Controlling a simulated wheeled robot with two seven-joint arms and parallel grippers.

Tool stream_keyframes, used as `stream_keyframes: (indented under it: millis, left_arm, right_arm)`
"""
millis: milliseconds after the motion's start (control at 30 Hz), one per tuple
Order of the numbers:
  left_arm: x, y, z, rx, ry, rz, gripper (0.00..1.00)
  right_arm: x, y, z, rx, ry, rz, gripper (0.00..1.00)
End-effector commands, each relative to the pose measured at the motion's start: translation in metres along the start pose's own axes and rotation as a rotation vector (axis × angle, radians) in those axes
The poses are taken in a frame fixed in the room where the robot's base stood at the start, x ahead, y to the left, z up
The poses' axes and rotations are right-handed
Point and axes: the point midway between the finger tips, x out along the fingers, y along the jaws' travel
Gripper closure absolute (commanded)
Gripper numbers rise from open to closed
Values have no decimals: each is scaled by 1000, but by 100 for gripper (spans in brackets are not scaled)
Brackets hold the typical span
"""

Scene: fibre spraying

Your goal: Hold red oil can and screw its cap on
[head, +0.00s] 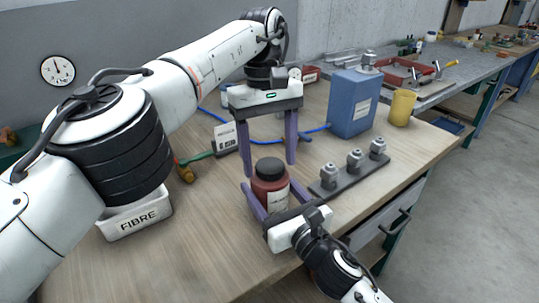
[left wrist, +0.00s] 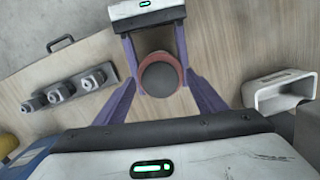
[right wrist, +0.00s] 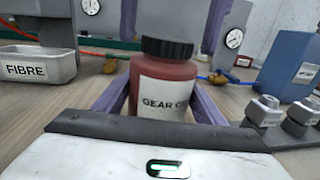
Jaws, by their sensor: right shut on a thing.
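The red oil can (head: 270,192), labelled "GEAR O…" in the right wrist view (right wrist: 163,90), stands upright on the wooden bench. Its black cap (head: 268,168) sits on its top; it also shows from above in the left wrist view (left wrist: 161,77) and from the side in the right wrist view (right wrist: 167,48). I cannot tell how tight it is. My right gripper (head: 267,197) is shut on the can's body from the front. My left gripper (head: 268,166) points down above the can, its fingers open and apart, with the cap between them in the left wrist view.
A dark rack with several metal fittings (head: 354,160) lies right of the can. A blue container (head: 354,103) and a yellow cup (head: 401,107) stand behind it. A white FIBRE tray (head: 138,220) is at left. The bench front left is clear.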

Motion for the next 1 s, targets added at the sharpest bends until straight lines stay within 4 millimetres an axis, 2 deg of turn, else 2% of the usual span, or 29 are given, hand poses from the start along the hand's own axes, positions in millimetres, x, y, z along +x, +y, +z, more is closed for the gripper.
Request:
stream_keyframes:
  millis: [233,367,1000]
  left_arm:
    - [-1,0,0,-49,2,0,39]
    - [-5,0,0,-209,9,1,39]
    - [-41,1,5,-1570,53,50,39]
  right_arm:
    - [0,0,-2,0,3,-1,98]
    - [0,0,-2,0,3,-1,98]
    - [0,0,-1,0,2,0,98]
